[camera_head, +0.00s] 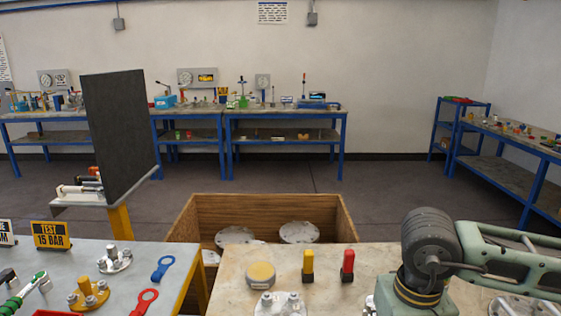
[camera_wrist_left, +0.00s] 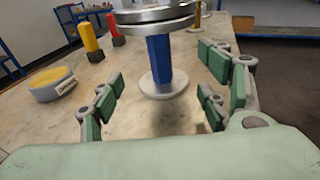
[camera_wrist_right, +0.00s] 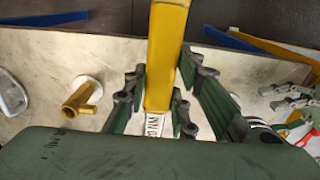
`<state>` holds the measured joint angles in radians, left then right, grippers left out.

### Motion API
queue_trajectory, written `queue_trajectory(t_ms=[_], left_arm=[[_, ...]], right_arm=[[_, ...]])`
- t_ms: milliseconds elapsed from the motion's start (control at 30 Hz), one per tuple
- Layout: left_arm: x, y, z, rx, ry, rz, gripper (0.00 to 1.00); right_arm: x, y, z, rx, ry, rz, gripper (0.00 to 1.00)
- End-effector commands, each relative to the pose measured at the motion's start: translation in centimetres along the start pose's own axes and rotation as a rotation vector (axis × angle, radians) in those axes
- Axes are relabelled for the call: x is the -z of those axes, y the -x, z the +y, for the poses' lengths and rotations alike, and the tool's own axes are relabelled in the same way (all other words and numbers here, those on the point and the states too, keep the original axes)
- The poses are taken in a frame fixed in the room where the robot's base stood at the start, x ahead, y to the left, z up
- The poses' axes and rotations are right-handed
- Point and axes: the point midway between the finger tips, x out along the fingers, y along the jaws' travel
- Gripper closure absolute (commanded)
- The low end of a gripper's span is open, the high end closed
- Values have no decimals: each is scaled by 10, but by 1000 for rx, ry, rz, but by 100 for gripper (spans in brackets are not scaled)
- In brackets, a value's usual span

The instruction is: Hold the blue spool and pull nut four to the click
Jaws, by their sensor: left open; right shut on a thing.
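The blue spool (camera_wrist_left: 158,62) stands upright in the left wrist view, on a round pale base, with steel flange discs above it. My left gripper (camera_wrist_left: 160,90) is open, its fingers on either side of the spool with gaps visible. In the right wrist view my right gripper (camera_wrist_right: 160,97) is shut on a yellow handle (camera_wrist_right: 166,45) with a white label whose text I cannot read for sure. Nut four cannot be made out. Neither gripper shows in the head view.
A round yellow-topped tin (camera_head: 261,275), a yellow marker (camera_head: 308,266) and a red marker (camera_head: 347,266) stand on the bench. A wooden crate (camera_head: 265,205) holding pale discs is beyond it. A yellow tube fitting (camera_wrist_right: 80,98) lies left of the yellow handle.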

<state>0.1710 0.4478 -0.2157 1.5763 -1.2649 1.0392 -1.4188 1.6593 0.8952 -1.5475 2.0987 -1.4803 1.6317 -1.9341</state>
Motion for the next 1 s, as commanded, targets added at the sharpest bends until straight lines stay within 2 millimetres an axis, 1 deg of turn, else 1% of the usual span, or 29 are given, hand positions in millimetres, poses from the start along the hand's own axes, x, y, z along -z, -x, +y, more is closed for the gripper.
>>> queue_trajectory(t_ms=[33,300,367,500,700,1000], left_arm=[[-3,-7,0,0,1,-3,31],[-3,-46,0,0,2,-4,31],[1,-53,0,0,-1,-2,31],[0,-69,0,0,0,-3,31],[0,-81,0,-1,1,-2,31],[-1,-84,0,-1,2,-1,31]], right_arm=[[0,4,0,1,0,2,100],[0,11,0,1,0,2,100],[0,3,0,1,0,2,100],[0,-3,0,1,0,2,100],[1,-7,0,1,0,3,100],[1,-7,0,1,0,3,100]])
